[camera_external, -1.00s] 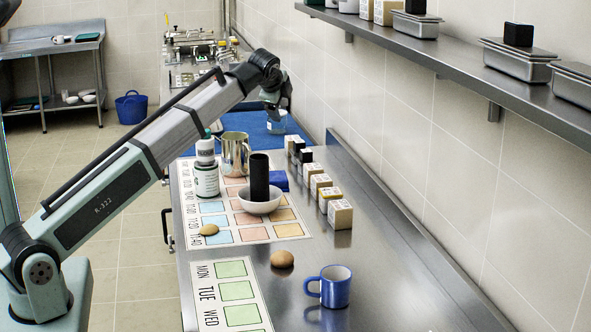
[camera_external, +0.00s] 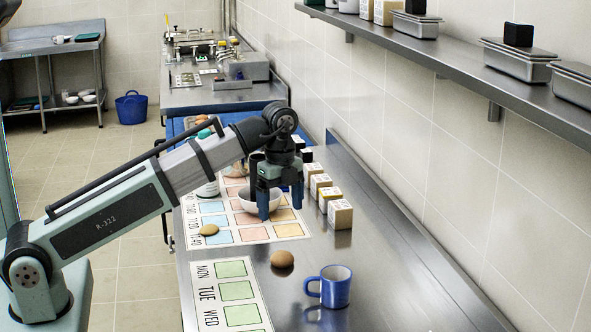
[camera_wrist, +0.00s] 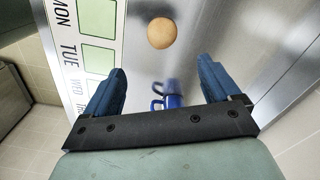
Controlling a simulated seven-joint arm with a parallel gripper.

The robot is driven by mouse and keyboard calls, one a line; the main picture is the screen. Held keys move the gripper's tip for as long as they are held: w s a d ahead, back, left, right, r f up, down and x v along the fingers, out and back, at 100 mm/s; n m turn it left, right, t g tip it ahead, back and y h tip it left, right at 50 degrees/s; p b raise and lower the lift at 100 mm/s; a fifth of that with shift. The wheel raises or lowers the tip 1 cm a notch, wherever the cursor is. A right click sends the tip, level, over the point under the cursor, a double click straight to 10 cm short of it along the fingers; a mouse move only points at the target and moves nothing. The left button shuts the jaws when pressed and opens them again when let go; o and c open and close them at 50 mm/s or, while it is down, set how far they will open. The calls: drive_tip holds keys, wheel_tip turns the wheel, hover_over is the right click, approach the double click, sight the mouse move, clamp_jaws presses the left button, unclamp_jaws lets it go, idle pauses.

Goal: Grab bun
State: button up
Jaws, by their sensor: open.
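A round brown bun (camera_external: 282,258) rests on the bare steel counter, between the printed charts and a blue mug. It also shows in the wrist view (camera_wrist: 161,33), near the top and ahead of the fingers. A second, flatter tan bun-like piece (camera_external: 208,230) lies on the chart's left edge.
A blue mug (camera_external: 335,286) stands just right of and nearer than the bun. A row of small boxes (camera_external: 340,214) lines the right side. Bare steel lies right of the bun.

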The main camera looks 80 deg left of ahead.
sight(282, 253)
drive_tip(key=shift+w+a+f, duration=0.1)
drive_tip(key=shift+f, duration=3.25)
drive_tip(key=shift+w+a+f, duration=0.1)
drive_tip(key=shift+f, duration=3.25)
drive_tip(key=c, duration=1.2)
drive_tip(key=shift+o, duration=0.2)
